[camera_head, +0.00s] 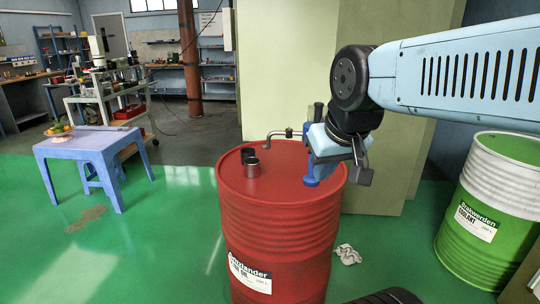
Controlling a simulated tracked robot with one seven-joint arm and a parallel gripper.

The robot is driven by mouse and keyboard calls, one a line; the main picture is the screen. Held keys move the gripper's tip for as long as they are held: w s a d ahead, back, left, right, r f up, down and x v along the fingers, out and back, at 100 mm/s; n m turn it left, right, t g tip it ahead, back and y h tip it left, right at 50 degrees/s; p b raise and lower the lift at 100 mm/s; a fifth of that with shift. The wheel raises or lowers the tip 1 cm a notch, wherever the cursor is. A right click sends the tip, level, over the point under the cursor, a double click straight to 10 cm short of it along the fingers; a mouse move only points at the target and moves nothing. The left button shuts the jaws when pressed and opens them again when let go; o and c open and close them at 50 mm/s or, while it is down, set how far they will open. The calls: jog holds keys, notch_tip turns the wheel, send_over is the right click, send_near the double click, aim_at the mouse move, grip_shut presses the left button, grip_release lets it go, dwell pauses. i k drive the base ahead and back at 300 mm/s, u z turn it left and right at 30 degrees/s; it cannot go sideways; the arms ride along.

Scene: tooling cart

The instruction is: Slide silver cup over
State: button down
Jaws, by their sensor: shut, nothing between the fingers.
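A small silver cup (252,168) stands upright on the top of a red barrel (285,240), left of centre. My gripper (361,170) is shut and empty, at the right side of the barrel top. It is well to the right of the silver cup and apart from it. Its fingers point down, and its height above the barrel cannot be told well.
A blue pump with a crank (312,181) stands on the barrel between the cups and my gripper, partly hidden by my arm. A green-and-white barrel (490,210) is at right, a blue table (92,143) at left.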

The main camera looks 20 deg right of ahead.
aim_at(251, 171)
jog(key=z, duration=0.1)
jog(key=i, duration=1)
jog(key=u, duration=0.1)
